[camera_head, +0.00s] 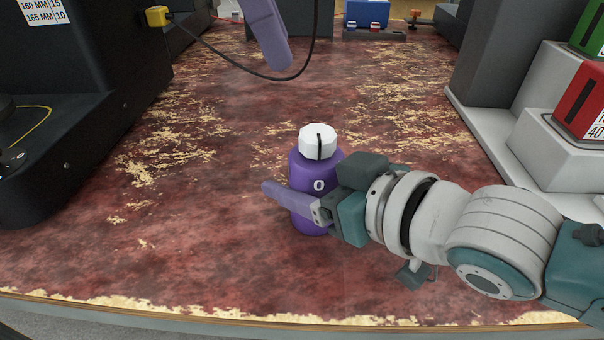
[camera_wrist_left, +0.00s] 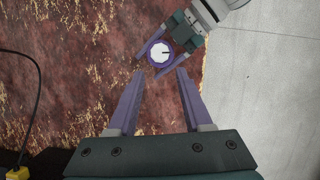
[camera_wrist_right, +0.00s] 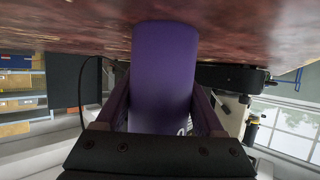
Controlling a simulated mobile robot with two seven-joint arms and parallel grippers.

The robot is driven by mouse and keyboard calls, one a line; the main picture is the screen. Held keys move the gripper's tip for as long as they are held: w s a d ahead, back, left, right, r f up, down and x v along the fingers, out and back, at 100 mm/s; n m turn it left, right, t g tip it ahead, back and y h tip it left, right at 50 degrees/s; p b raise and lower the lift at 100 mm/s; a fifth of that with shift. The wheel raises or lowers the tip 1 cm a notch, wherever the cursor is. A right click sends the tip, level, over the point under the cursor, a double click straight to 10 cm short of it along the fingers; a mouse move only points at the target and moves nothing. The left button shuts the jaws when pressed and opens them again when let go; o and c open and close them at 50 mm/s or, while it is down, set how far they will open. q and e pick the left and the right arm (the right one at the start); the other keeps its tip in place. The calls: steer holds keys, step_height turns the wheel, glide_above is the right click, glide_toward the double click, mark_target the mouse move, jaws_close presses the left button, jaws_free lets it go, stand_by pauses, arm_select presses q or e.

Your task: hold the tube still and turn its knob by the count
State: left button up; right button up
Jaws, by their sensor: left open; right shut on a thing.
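The purple tube (camera_head: 311,210) stands upright on the worn red bench top, with a "0" on its front. Its white faceted knob (camera_head: 312,143) is on top, with a dark line running down the side above the "0". My right gripper (camera_wrist_right: 160,105) is shut on the tube's body, one finger across its front in the head view. My left gripper (camera_wrist_left: 161,73) is open and empty, above and beyond the tube, apart from the knob. The knob (camera_wrist_left: 159,52) shows from above in the left wrist view, between and past the fingertips, its dark line pointing right.
A dark machine (camera_head: 60,110) with a number placard (camera_head: 42,12) stands at left, and a black cable with a yellow plug (camera_head: 158,16) arcs behind. Red (camera_head: 582,100) and green (camera_head: 590,35) blocks sit on white steps at right. A blue box (camera_head: 367,12) is at the back. Bench left of the tube is clear.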

mark_target(318, 130)
steer(key=shift+c, duration=1.4)
arm_select(q)
steer(key=shift+o, duration=1.3)
steer(key=shift+w, duration=0.1)
arm_select(e)
steer(key=shift+c, duration=0.2)
arm_select(q)
steer(key=shift+o, duration=0.5)
steer(key=shift+w+d+r+n, duration=0.1)
steer(key=shift+d+n, duration=0.1)
steer(key=shift+n, duration=0.5)
steer(key=d+r+n+y, duration=0.3)
steer(key=d+n+y, duration=0.1)
steer(key=n, duration=1.5)
steer(key=shift+g, duration=0.3)
steer(key=f, duration=1.2)
steer(key=shift+w+a, duration=0.15)
steer(key=shift+w, duration=0.05)
jaws_close()
